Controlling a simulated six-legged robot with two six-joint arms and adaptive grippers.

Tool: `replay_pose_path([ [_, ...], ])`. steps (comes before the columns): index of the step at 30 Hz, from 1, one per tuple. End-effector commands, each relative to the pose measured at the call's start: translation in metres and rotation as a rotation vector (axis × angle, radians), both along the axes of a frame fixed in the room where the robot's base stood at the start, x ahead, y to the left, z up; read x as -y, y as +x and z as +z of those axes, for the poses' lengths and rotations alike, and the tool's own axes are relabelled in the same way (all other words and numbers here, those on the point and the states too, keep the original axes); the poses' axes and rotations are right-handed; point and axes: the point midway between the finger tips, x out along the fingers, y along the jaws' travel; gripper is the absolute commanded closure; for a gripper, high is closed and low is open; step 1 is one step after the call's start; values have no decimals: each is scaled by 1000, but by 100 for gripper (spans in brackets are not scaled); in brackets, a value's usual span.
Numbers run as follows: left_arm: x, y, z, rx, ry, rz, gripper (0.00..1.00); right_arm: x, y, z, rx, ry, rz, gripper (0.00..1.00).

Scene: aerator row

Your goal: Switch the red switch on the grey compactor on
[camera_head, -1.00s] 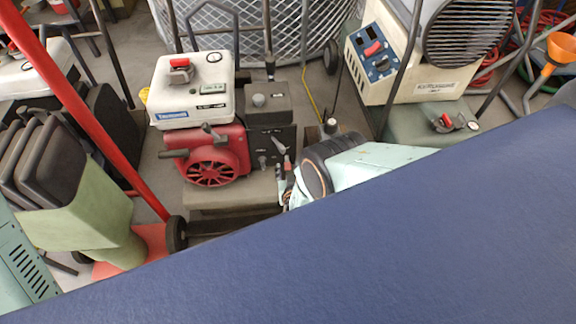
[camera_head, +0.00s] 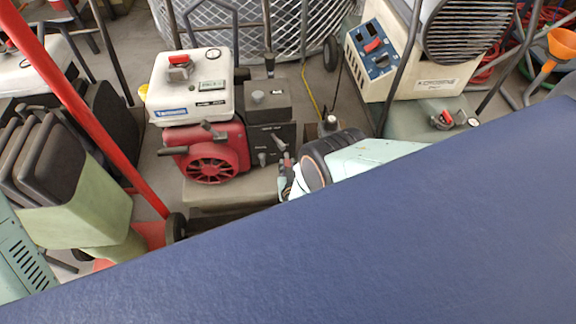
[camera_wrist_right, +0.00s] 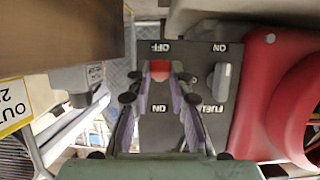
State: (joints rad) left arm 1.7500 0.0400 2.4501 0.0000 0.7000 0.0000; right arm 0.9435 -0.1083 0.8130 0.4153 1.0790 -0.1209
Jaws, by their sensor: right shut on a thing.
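The compactor shows in the head view as a grey base (camera_head: 232,192) with a red engine (camera_head: 212,152), a white tank (camera_head: 190,88) and a dark grey panel (camera_head: 268,138). My right gripper (camera_head: 285,165) is at the panel's lower right edge. In the right wrist view the panel (camera_wrist_right: 180,125) bears upside-down OFF and ON labels. The red switch (camera_wrist_right: 160,69) sits between the fingertips, nearer the OFF label above it. The right gripper (camera_wrist_right: 163,78) is shut on the switch; the fingers hide its sides. My left gripper is not in view.
A grey knob (camera_wrist_right: 217,82) marked FUEL sits beside the switch. A cream heater (camera_head: 420,75) with a red switch stands at the right. A red bar (camera_head: 80,105) and a green bin (camera_head: 75,205) are at the left. A blue surface (camera_head: 340,250) fills the foreground.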

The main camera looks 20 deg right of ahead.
Motion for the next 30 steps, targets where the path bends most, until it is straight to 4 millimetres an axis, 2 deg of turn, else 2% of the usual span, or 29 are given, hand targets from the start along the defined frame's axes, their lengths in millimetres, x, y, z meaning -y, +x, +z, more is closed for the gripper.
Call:
replay_pose_path([
  [11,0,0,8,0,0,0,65,1,2,6,-62,18,0,100],
  [21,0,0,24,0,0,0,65,1,4,19,-290,84,0,100],
  [30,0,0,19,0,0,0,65,2,6,26,-478,139,-2,100],
])
